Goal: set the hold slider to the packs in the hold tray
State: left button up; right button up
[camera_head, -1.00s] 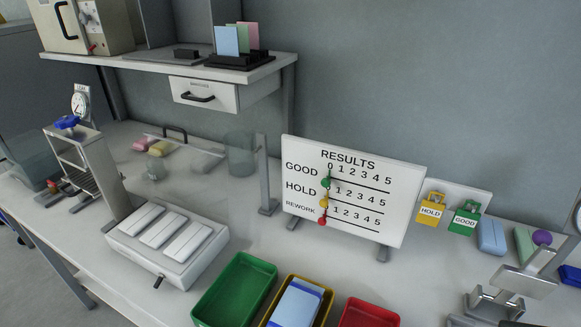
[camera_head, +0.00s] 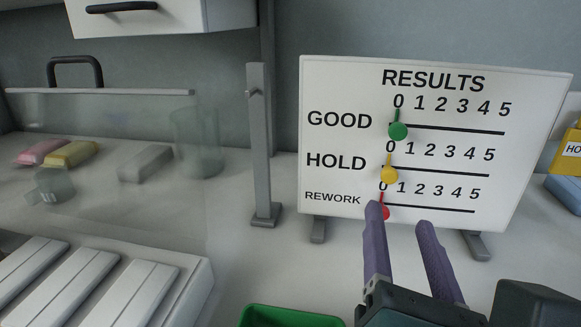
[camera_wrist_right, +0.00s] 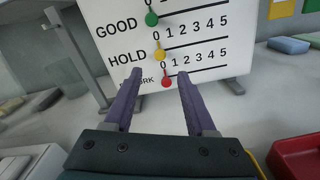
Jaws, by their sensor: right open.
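The results board (camera_head: 335,90) stands upright on the bench, with sliders on the GOOD, HOLD and REWORK lines. The yellow hold slider (camera_head: 389,175) is at 0; it also shows in the right wrist view (camera_wrist_right: 160,55). The green slider (camera_head: 398,131) and the red slider (camera_head: 385,213) are also at 0. My right gripper (camera_head: 398,214) is open and empty, its purple fingers pointing at the board below the hold slider. In the right wrist view the gripper (camera_wrist_right: 160,74) has the red slider between its fingers' lines of sight. The hold tray's packs are out of the head view. My left gripper is not in view.
A green tray (camera_head: 290,317) lies at the bottom edge. A grey post (camera_head: 260,150) and a clear guard stand left of the board. A red tray (camera_wrist_right: 295,158) is at lower right in the wrist view. Yellow and pink packs lie at far left.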

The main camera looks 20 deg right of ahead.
aim_at(390, 178)
jog(key=p+x, duration=0.1)
jog(key=x, duration=0.7)
jog(key=shift+w+r, duration=0.1)
jog(key=shift+c, duration=0.3)
grip_shut()
dwell(0.8)
